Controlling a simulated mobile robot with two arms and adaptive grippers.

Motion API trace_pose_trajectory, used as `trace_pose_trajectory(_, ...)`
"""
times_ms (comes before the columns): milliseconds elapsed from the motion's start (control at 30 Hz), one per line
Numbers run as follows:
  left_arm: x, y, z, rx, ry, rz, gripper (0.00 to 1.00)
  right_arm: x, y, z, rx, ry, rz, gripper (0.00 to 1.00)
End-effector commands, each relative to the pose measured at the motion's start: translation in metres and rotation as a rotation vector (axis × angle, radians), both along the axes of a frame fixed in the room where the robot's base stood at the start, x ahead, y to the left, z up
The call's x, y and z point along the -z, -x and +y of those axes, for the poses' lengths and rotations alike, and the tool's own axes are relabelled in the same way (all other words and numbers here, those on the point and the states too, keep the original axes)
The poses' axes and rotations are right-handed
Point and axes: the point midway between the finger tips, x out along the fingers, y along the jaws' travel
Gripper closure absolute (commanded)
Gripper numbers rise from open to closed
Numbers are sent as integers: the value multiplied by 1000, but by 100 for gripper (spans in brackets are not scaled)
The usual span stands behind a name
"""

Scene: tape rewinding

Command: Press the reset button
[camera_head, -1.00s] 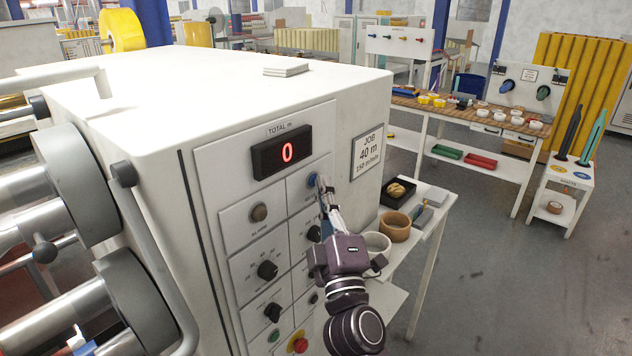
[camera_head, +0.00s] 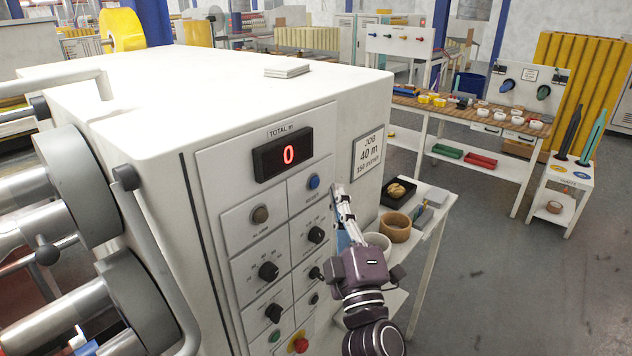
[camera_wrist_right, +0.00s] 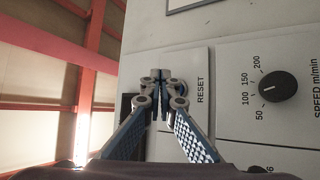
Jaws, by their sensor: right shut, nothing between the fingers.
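The blue reset button (camera_head: 313,182) sits on the upper right plate of the machine's front panel, below and right of the red display (camera_head: 283,156), which reads 0. My right gripper (camera_head: 337,188) is shut and empty. In the head view its tips are to the right of the button and apart from it. In the right wrist view the shut fingertips (camera_wrist_right: 161,74) are in front of the plate labelled RESET (camera_wrist_right: 200,90), and they hide most of the button, with a bluish edge showing beside them. My left gripper is not in view.
Below the button are a black speed knob (camera_head: 316,234), other knobs and a red stop button (camera_head: 300,345). A small table with a wooden bowl (camera_head: 395,229) stands right of the machine. Metal rollers (camera_head: 75,185) are at the left. The floor at right is clear.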

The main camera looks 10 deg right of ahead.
Motion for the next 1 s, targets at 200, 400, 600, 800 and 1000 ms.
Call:
trace_pose_trajectory(200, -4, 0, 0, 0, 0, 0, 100, 0, 18, -14, 1, 2, 1, 100)
trace_pose_trajectory(400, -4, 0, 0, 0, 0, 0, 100, 0, 24, -19, 1, 0, 0, 100)
trace_pose_trajectory(600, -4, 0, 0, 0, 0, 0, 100, 0, 24, -19, 0, 0, 0, 100)
trace_pose_trajectory(800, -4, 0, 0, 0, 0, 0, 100, 0, 24, -19, 0, 0, 0, 100)
trace_pose_trajectory(1000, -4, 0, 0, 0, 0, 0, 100, 2, 24, -21, 3, -9, 6, 100)
